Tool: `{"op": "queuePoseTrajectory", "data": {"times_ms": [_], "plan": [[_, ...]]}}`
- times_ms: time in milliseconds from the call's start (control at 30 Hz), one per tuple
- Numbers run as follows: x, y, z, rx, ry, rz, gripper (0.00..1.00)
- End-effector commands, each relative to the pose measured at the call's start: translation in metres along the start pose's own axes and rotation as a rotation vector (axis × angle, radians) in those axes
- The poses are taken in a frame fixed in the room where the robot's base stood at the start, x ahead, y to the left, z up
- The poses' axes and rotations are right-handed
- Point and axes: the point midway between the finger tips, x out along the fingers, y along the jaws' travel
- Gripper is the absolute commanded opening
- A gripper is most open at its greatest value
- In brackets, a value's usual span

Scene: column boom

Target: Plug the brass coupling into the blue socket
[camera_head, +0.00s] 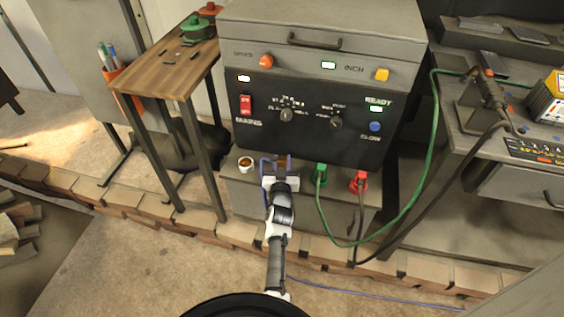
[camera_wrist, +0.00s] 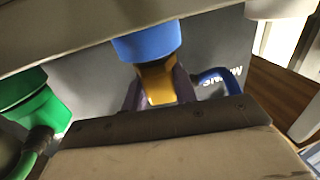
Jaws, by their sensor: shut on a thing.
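My gripper (camera_head: 282,172) is in front of the lower face of the machine and is shut on the brass coupling (camera_wrist: 157,82). In the wrist view my dark fingers (camera_wrist: 160,98) hold the coupling from both sides. The coupling's far end meets the blue socket (camera_wrist: 148,42) in that view, roughly in line with it. I cannot tell whether the end is inside the socket or only against it. A blue cable (camera_wrist: 222,76) loops beside the fingers. In the head view my gripper hides the blue socket and most of the coupling.
A green plug (camera_head: 320,174) and a red plug (camera_head: 358,181) with cables sit right of my gripper. A small white cup-like thing (camera_head: 246,164) is close on its left. The control panel (camera_head: 315,112) rises above. A wooden table (camera_head: 175,66) stands left, a workbench (camera_head: 490,140) right.

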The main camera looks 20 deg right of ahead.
Motion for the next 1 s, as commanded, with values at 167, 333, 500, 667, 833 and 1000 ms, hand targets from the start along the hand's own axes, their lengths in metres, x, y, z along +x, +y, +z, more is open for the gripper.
{"op": "queuePoseTrajectory", "data": {"times_ms": [167,333,500,667,833,1000], "plan": [[0.000,0.000,0.004,0.000,0.001,0.000,0.02],[0.000,0.000,0.003,0.000,0.001,0.000,0.37],[0.000,0.000,0.004,0.000,-0.001,0.000,0.37],[-0.007,0.000,0.003,0.000,-0.002,-0.001,0.37],[-0.021,0.000,0.002,-0.001,-0.001,-0.001,0.37],[-0.035,0.000,0.003,0.000,-0.002,-0.001,0.37]]}}
